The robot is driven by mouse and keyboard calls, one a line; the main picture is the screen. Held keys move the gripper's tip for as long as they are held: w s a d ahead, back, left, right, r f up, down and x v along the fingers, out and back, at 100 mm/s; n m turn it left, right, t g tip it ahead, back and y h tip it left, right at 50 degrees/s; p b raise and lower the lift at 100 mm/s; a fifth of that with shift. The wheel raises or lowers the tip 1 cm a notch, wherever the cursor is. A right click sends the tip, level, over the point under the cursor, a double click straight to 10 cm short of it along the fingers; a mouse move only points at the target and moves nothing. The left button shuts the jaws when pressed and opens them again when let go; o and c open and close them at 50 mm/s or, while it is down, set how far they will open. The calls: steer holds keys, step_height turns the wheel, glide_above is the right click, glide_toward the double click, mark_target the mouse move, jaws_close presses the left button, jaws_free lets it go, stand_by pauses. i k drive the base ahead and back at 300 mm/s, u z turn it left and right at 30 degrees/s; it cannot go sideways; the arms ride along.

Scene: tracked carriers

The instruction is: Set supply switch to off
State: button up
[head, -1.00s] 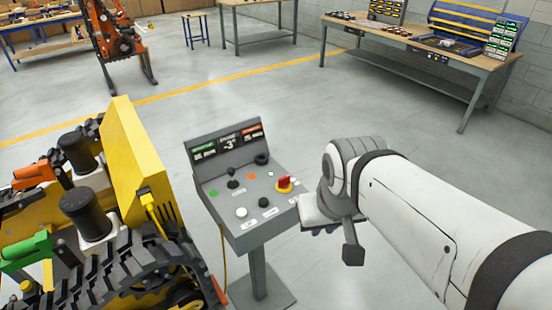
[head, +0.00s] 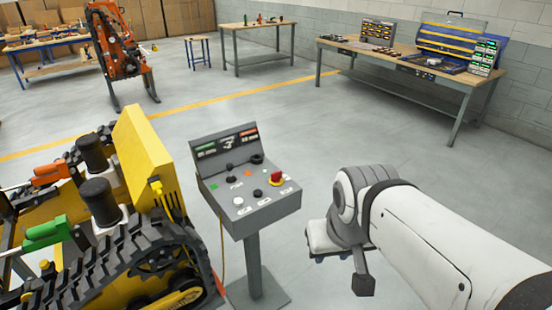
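A grey control console (head: 272,214) stands on a post in the middle of the head view. The labels are too small to read, so I cannot tell for sure which control is the supply switch. My gripper (head: 335,256) hangs to the right of the console, apart from it and lower than the panel. Its fingers are mostly hidden behind my wrist, and their opening does not show.
A yellow and black tracked carrier (head: 148,165) stands close on the console's left, with a yellow cable (head: 221,245) between them. A workbench (head: 400,65) with tools and cases is at the back right. An orange machine (head: 118,50) is at the back left. Open floor lies behind the console.

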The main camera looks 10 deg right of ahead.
mark_target(275, 177)
steer(key=z, duration=0.25)
steer(key=i, duration=1.3)
steer(key=u, duration=0.55)
